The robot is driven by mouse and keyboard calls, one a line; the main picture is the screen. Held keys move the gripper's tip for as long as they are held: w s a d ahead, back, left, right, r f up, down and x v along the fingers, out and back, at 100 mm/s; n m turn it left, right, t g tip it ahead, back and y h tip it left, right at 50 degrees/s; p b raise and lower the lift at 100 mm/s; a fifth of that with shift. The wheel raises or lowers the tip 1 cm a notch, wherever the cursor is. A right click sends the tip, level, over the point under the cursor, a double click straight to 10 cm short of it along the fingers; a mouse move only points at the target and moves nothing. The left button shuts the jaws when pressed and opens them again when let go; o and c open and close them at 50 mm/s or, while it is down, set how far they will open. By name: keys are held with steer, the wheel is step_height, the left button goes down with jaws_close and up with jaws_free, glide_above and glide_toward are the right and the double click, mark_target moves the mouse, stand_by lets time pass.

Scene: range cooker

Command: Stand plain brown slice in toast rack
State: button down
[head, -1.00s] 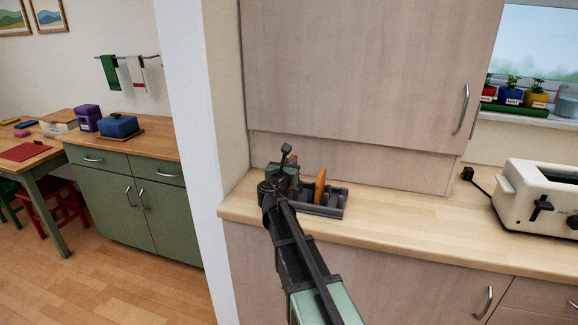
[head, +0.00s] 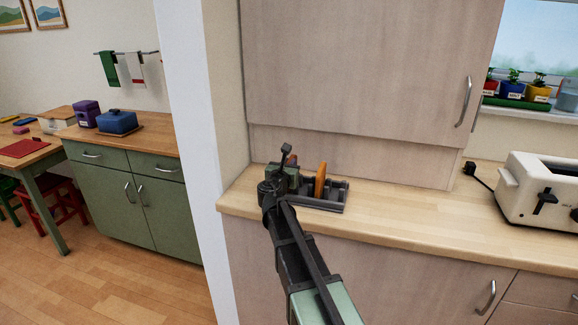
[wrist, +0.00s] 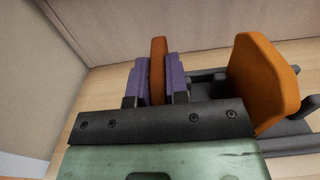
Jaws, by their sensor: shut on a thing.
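My gripper (wrist: 158,78) is shut on a brown slice (wrist: 158,58), seen edge-on and upright between its purple pads. In the head view my gripper (head: 284,172) is at the left end of the dark grey toast rack (head: 332,208), and only a bit of the held slice (head: 291,159) shows. Another orange-brown slice (head: 320,180) stands upright in the rack; it also shows in the wrist view (wrist: 262,78), right of the held slice. The held slice's lower edge is hidden behind my gripper, so I cannot tell whether it touches the rack.
The rack stands on a wooden worktop (head: 420,222), below a closed cupboard (head: 360,70). A wall (head: 226,100) is close on the left. A cream toaster (head: 540,190) stands at the right. The worktop between rack and toaster is clear.

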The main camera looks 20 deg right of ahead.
steer(key=shift+f+b, duration=0.45)
steer(key=shift+f, duration=0.05)
steer(key=c, duration=1)
jaws_free()
steer(key=shift+c, duration=0.2)
steer(key=v, duration=1)
steer(key=shift+s+a, duration=0.25)
steer(key=shift+s, duration=0.1)
